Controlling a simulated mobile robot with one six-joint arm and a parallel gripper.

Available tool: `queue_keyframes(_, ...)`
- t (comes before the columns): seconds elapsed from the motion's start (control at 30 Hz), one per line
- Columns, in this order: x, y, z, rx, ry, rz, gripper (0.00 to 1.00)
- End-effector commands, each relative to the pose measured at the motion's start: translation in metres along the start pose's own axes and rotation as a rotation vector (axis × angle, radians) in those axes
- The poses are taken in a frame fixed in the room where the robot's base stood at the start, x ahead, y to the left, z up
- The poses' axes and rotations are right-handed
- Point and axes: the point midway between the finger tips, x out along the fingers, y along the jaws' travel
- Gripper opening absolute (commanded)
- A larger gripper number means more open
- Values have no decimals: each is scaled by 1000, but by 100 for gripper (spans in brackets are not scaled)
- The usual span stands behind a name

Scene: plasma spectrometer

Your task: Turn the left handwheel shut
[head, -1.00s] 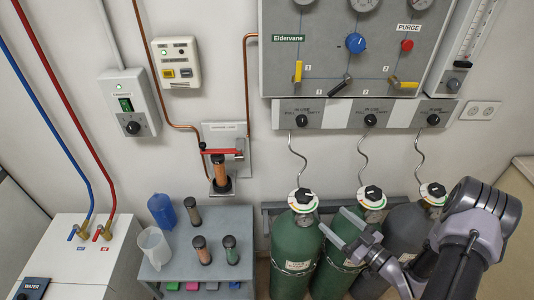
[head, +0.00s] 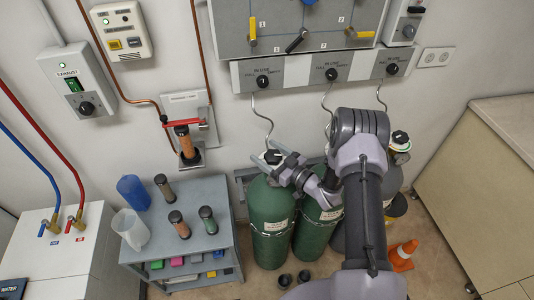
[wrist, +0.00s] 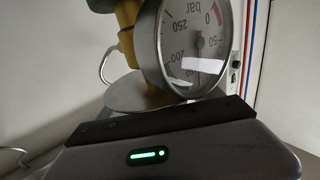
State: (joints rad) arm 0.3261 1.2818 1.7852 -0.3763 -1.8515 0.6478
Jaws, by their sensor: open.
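The left handwheel (head: 272,156) is a black knob on top of the left green cylinder (head: 270,212). My gripper (head: 266,155) is open at that knob, with its two fingers seeming to lie on either side of it. I cannot tell whether they touch it. In the wrist view, a round pressure gauge (wrist: 190,45) marked "bar" and a brass valve body (wrist: 127,25) stand just beyond the dark edge of my gripper. The handwheel itself cannot be made out there, nor the fingertips.
A middle green cylinder (head: 305,240) and a grey one stand to the right, partly behind my arm. The right handwheel (head: 400,137) shows clear. A grey gas panel (head: 350,20) hangs above.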

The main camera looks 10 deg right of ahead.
Motion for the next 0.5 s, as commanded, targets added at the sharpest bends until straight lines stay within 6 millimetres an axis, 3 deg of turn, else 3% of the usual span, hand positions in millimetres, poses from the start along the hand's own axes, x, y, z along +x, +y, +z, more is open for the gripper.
queue_keyframes(0.2,0,0,0,0,0,1,75)
queue_keyframes(0.5,0,0,0,0,0,0,18)
